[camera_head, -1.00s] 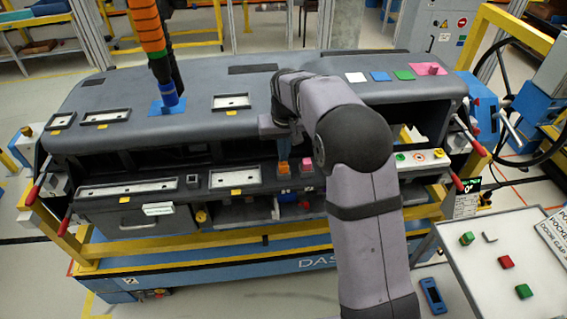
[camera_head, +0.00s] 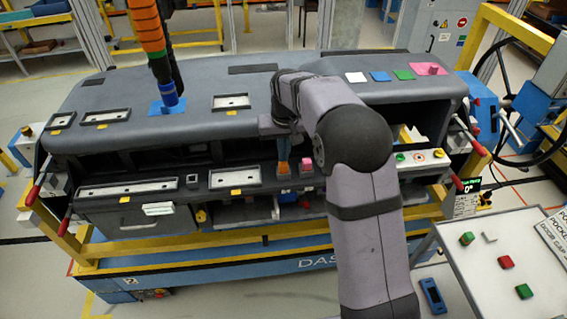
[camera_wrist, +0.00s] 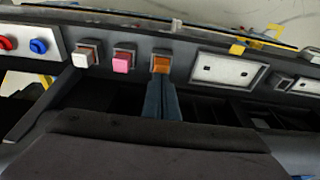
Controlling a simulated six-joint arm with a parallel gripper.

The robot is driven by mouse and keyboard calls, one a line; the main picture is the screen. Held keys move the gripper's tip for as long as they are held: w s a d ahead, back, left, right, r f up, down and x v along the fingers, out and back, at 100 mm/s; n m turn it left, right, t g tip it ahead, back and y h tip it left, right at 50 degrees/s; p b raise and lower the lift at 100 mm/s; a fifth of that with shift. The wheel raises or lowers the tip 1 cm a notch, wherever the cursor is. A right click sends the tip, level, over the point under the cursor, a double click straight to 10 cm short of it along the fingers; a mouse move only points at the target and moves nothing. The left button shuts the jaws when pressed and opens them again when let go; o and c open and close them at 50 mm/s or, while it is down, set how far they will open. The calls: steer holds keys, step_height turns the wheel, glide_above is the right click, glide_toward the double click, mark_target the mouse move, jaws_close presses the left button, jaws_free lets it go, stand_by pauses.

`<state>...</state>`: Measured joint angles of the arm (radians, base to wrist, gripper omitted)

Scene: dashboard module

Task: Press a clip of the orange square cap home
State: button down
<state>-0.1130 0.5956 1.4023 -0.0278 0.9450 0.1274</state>
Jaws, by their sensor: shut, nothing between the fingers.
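The orange square cap (camera_head: 283,169) sits in a square slot on the dashboard's front ledge, left of the pink cap (camera_head: 306,169). In the wrist view the orange cap (camera_wrist: 161,65) is in its socket, and the pink cap (camera_wrist: 122,63) and a white cap (camera_wrist: 85,59) are to its left. My gripper (camera_wrist: 161,82) is shut and empty, its fingertips at the near edge of the orange cap. They look very close or touching; I cannot tell which. In the head view my gripper (camera_head: 284,157) comes down from above. The cap's clips are not distinguishable.
Framed rectangular openings (camera_head: 235,178) lie along the ledge to the left. A red and a blue round button (camera_wrist: 38,46) are at the left in the wrist view. A white side table (camera_head: 490,270) with small blocks stands at the right. Dark open bays lie below the dashboard top.

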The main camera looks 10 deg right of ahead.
steer(key=shift+s+f+b, duration=0.1)
steer(key=shift+f+b, duration=0.4)
steer(key=shift+f, duration=0.4)
stand_by(0.8)
step_height(320, 180, up, 8)
steer(key=p, duration=0.6)
steer(key=shift+p, duration=0.4)
